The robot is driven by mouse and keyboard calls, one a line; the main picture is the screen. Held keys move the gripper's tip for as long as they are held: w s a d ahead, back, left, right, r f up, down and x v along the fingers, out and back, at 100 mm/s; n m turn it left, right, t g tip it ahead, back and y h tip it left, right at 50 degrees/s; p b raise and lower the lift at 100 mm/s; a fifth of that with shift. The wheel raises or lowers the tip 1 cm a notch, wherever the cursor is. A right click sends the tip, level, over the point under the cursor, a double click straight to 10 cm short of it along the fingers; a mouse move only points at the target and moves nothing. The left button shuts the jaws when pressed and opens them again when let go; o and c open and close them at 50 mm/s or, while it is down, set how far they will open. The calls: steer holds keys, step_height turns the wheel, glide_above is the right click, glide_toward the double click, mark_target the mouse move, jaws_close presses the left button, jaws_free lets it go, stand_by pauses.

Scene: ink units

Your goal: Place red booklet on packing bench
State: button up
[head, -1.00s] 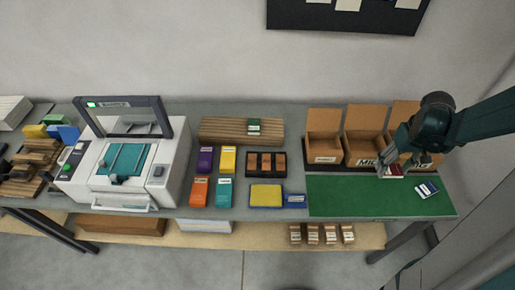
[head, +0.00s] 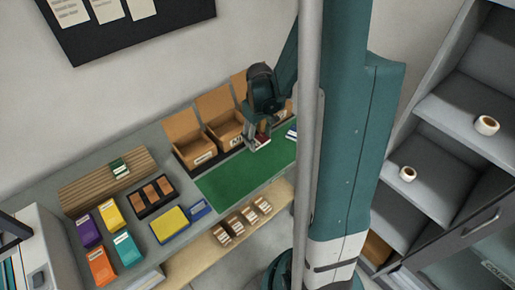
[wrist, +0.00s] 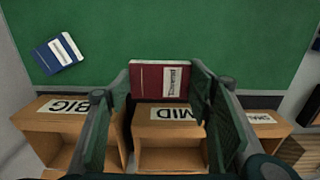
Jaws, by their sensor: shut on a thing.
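The red booklet (wrist: 150,80), dark red with a white label, is between the two fingers of my gripper (wrist: 160,88) in the wrist view. My gripper is shut on it. In the head view the booklet (head: 263,138) shows as a small red patch under my gripper (head: 259,142), at the back edge of the green mat (head: 235,178) near the open boxes. Whether it touches the mat is unclear. The mat lies on the grey bench (head: 150,150). The mat (wrist: 240,40) also fills the far part of the wrist view.
A blue booklet (wrist: 58,54) lies on the mat. Open cardboard boxes labelled BIG (wrist: 65,120) and MID (wrist: 170,130), plus a smaller one (wrist: 262,128), line the mat's back edge. Much of the mat is clear. A shelf (head: 440,130) with tape rolls stands at the right.

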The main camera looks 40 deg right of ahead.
mark_target(259, 152)
steer(key=shift+f, duration=1.05)
steer(key=shift+f, duration=2.05)
steer(key=shift+f+b, duration=0.2)
steer(key=shift+b, duration=0.3)
steer(key=o, duration=0.9)
steer(key=shift+r+p, duration=0.25)
steer(key=shift+p, duration=0.05)
steer(key=shift+r+p, duration=0.55)
steer(key=shift+r, duration=5.4)
